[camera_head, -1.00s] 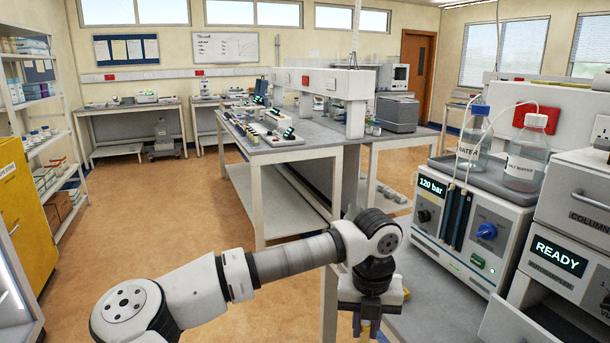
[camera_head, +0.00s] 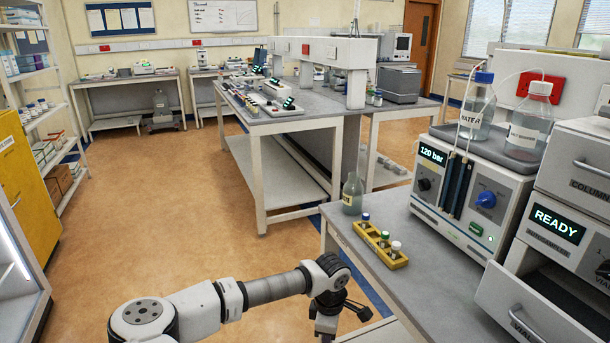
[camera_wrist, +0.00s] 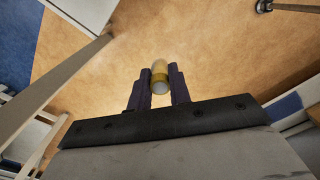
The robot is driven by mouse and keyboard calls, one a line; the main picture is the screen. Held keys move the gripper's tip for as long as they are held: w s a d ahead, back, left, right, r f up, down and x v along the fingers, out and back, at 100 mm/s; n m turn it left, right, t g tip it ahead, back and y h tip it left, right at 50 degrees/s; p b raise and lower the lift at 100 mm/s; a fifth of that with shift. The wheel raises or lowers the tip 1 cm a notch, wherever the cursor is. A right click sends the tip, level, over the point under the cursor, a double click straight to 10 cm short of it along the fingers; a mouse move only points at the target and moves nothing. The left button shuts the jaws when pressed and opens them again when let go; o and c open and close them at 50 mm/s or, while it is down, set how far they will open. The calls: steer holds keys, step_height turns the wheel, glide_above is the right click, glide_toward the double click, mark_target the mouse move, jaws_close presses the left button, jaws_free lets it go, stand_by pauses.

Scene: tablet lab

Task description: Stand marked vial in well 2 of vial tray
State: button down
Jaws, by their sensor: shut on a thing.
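In the wrist view, my gripper (camera_wrist: 160,75) is shut on a small vial (camera_wrist: 160,87), which has a yellow band and a pale round end towards the camera. Bare floor shows beyond the vial. A label on the open drawer (camera_head: 528,318) at lower right begins with "VIAL". Its inside is mostly hidden, and I see no numbered wells.
A yellow rack (camera_head: 367,245) with blue-, green- and white-capped vials stands on the bench (camera_head: 398,280), near a glass bottle (camera_head: 352,193). The pump unit (camera_head: 445,205) and the READY unit (camera_head: 556,226) stand to the right. Open floor lies left.

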steer(key=s+a+f+m, duration=0.1)
steer(key=a+f+m, duration=0.1)
steer(key=f+m, duration=0.5)
steer(key=s+a+f+m, duration=0.1)
steer(key=a+f+m, duration=0.2)
steer(key=f+m, duration=0.5)
steer(key=shift+a+f, duration=0.3)
steer(key=shift+f, duration=0.2)
steer(key=s+f, duration=0.4)
steer(key=f, duration=0.1)
steer(key=shift+s+f, duration=0.35)
steer(key=shift+s, duration=0.05)
steer(key=shift+d, duration=0.1)
steer(key=shift+a, duration=0.2)
